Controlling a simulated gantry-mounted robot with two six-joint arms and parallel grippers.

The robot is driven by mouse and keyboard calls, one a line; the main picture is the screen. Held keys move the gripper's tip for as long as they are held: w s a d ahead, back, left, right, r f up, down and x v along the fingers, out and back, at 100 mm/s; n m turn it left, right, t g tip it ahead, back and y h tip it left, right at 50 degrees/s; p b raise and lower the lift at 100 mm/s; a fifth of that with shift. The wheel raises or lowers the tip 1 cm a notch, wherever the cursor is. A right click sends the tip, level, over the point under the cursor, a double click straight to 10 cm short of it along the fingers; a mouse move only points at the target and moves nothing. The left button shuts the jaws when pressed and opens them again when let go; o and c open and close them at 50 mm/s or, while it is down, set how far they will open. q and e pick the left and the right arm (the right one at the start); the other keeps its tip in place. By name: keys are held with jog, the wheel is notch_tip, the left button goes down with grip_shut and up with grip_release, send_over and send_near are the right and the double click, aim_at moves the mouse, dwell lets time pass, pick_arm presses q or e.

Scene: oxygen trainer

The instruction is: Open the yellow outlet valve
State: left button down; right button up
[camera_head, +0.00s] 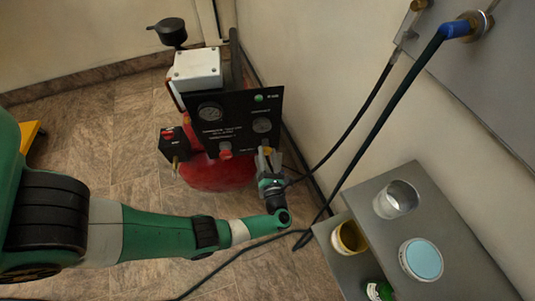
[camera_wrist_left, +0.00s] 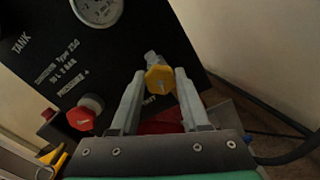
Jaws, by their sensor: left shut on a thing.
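The yellow outlet valve (camera_wrist_left: 159,79) is a knob on the lower right of the black panel (camera_wrist_left: 70,60). In the head view the valve (camera_head: 267,150) is a small yellow spot, partly hidden by my gripper. My left gripper (camera_wrist_left: 160,85) has one finger on each side of the yellow knob and is shut on it. In the head view my left gripper (camera_head: 269,163) reaches the panel's lower right corner. How far the knob is turned I cannot tell. My right gripper is in neither view.
A red knob (camera_wrist_left: 81,119) and a gauge (camera_wrist_left: 97,8) are on the panel. A red tank (camera_head: 215,175) is below it. Hoses (camera_head: 370,140) hang along the wall at right. A grey stand (camera_head: 440,220) holds a glass (camera_head: 398,198) and a blue-topped can (camera_head: 422,259).

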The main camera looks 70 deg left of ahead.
pick_arm(q)
jog(key=shift+n, duration=1.2)
jog(key=shift+c, duration=1.9)
grip_release()
jog(key=v, duration=1.1)
jog(key=shift+d, duration=0.3)
